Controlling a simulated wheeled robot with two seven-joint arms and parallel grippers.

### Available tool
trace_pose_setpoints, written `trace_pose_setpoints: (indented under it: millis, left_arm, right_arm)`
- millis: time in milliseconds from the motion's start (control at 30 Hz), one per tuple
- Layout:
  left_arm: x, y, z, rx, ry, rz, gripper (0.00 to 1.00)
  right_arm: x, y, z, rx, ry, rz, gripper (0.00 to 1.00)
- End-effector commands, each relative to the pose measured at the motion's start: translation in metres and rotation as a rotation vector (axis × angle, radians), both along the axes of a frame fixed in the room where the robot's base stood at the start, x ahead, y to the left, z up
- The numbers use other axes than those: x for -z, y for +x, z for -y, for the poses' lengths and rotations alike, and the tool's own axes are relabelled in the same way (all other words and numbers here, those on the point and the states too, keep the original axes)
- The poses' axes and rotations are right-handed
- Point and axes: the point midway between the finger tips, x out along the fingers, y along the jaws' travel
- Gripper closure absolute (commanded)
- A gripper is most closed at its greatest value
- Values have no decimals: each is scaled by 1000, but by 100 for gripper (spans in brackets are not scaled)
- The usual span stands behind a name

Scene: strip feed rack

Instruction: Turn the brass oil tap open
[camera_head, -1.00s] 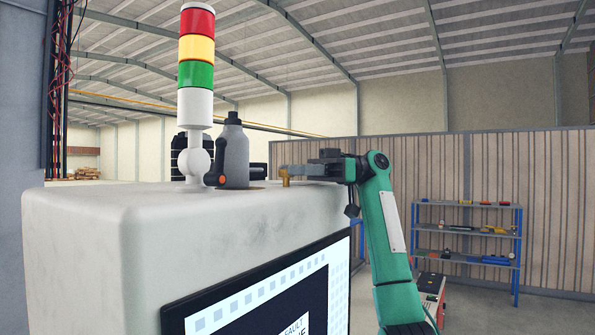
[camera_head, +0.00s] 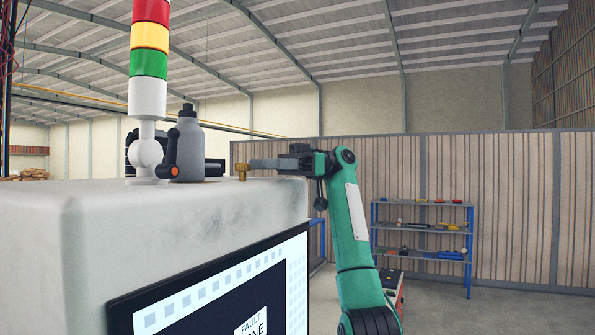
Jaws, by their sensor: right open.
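The brass oil tap (camera_head: 241,172) is a small gold-coloured fitting standing upright on top of the white machine cabinet (camera_head: 180,215). A grey bottle-shaped oil reservoir (camera_head: 187,145) with a black cap stands to its left. My right gripper (camera_head: 254,164) comes in from the right on the green arm, level with the tap's top. My left gripper is not in view.
A signal tower (camera_head: 149,62) of red, yellow and green stands left of the reservoir. A dark handle with an orange end (camera_head: 173,170) sits in front of the reservoir. A screen (camera_head: 225,290) is on the cabinet's front. A blue shelf rack (camera_head: 421,230) stands far right.

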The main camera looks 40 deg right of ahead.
Motion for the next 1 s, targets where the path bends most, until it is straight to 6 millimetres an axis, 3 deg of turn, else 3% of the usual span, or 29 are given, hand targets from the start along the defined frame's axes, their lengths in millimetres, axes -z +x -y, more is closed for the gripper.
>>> trace_pose_setpoints:
  millis: [267,500,700,1000]
  left_arm:
    - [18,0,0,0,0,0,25]
    - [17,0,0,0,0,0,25]
    - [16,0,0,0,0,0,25]
    - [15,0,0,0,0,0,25]
  right_arm:
    - [1,-7,52,0,3,1,53]
    - [-2,-10,85,2,-1,-2,53]
    - [-1,-12,100,0,0,-1,53]
    - [0,-12,104,0,0,1,53]
